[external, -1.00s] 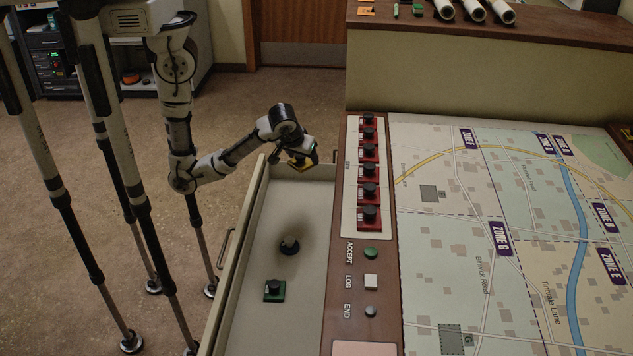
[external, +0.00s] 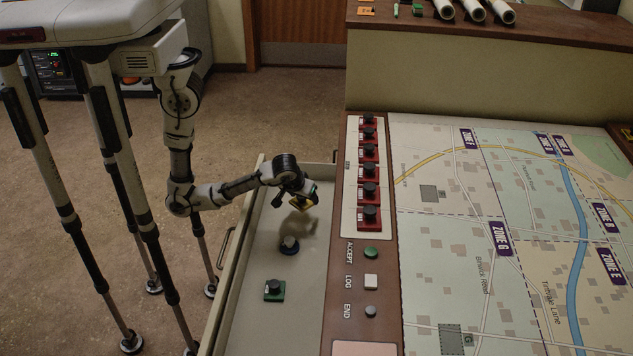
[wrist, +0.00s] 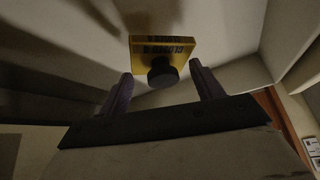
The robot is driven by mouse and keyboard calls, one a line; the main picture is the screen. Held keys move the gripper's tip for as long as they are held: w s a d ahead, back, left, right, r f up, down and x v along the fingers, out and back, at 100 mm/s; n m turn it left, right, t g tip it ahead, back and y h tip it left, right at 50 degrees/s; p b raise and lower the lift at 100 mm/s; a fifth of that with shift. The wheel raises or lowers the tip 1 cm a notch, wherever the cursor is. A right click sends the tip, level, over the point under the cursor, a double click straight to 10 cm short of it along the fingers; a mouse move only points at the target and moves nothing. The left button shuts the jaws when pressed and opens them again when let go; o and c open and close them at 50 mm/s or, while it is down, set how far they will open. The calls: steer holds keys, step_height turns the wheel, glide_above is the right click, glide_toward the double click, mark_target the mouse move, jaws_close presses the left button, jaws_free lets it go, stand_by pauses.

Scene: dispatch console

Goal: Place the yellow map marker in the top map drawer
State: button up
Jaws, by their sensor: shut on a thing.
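The yellow map marker (external: 300,204) is a flat yellow square with a black knob. My gripper (external: 303,195) is shut on it and holds it inside the open map drawer (external: 245,262), above its floor. In the wrist view the marker's yellow plate (wrist: 158,46) shows printed lettering, and its black knob (wrist: 162,72) lies between my two gripper fingers (wrist: 163,84). The drawer is pulled out along the left side of the console. Whether the marker touches the drawer floor I cannot tell; a shadow lies close to it.
A blue marker (external: 289,245) and a green marker (external: 274,290) stand in the drawer nearer the viewer. Several red-based markers (external: 369,190) line the console edge to the right. The drawer floor at the near end is bare.

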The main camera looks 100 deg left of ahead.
mark_target(302, 204)
steer(key=shift+f, duration=2.25)
steer(key=o, duration=1.2)
steer(key=shift+f, duration=0.1)
steer(key=p+v, duration=0.1)
steer(key=v, duration=0.9)
steer(key=shift+a+r, duration=0.1)
steer(key=shift+r, duration=0.15)
steer(key=shift+p+v, duration=0.85)
steer(key=shift+v, duration=0.05)
